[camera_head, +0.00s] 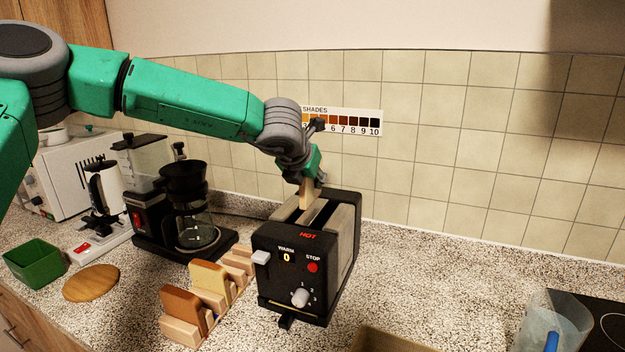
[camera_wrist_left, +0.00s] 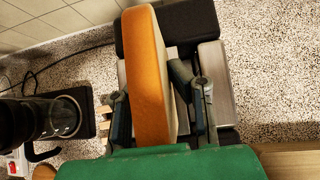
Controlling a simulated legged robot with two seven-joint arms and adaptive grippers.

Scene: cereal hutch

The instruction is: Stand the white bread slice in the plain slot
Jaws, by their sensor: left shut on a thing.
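My left gripper (camera_head: 311,177) is above the black toaster (camera_head: 290,268) and shut on a bread slice (camera_head: 306,194). In the head view the slice is pale tan and upright, over the toaster's left side. In the left wrist view the slice (camera_wrist_left: 148,75) shows an orange-brown broad side between the fingers. I cannot tell whether its lower edge is inside a slot. The toaster's metal top (camera_head: 341,222) has long slots; a red HOT label (camera_head: 308,235) is on the front part. My right gripper is not in view.
A wooden rack (camera_head: 180,331) left of the toaster holds a brown slice (camera_head: 183,302) and a yellowish slice (camera_head: 208,278). A coffee maker (camera_head: 185,215) stands behind it. A clear jug (camera_head: 552,322) is at the right. The counter right of the toaster is mostly clear.

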